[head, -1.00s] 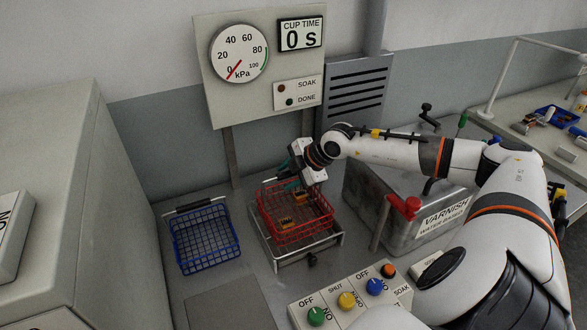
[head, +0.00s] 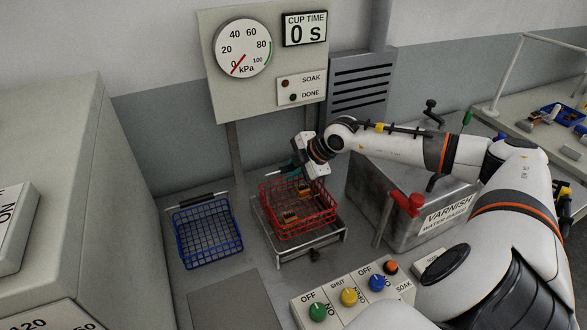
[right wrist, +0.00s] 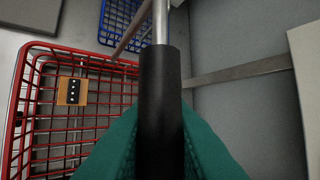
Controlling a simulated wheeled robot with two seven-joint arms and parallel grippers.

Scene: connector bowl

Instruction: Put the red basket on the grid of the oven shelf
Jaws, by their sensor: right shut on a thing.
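The red wire basket (head: 318,222) sits on a metal stand (head: 268,232) in the middle of the head view, with small orange-and-black parts inside. My right gripper (head: 293,168) is at the basket's back edge. In the right wrist view its teal fingers (right wrist: 160,135) are shut on the black grip (right wrist: 160,85) of the basket handle. The red basket (right wrist: 82,50) is at the left there, with an orange connector (right wrist: 72,91) in it. I cannot make out the oven shelf grid. My left gripper is not in view.
A blue wire basket (head: 207,235) stands left of the stand. A varnish tank (head: 425,205) with a red valve (head: 407,203) is on the right. A switch panel (head: 352,297) is in front, and a large grey cabinet (head: 75,180) stands at the left.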

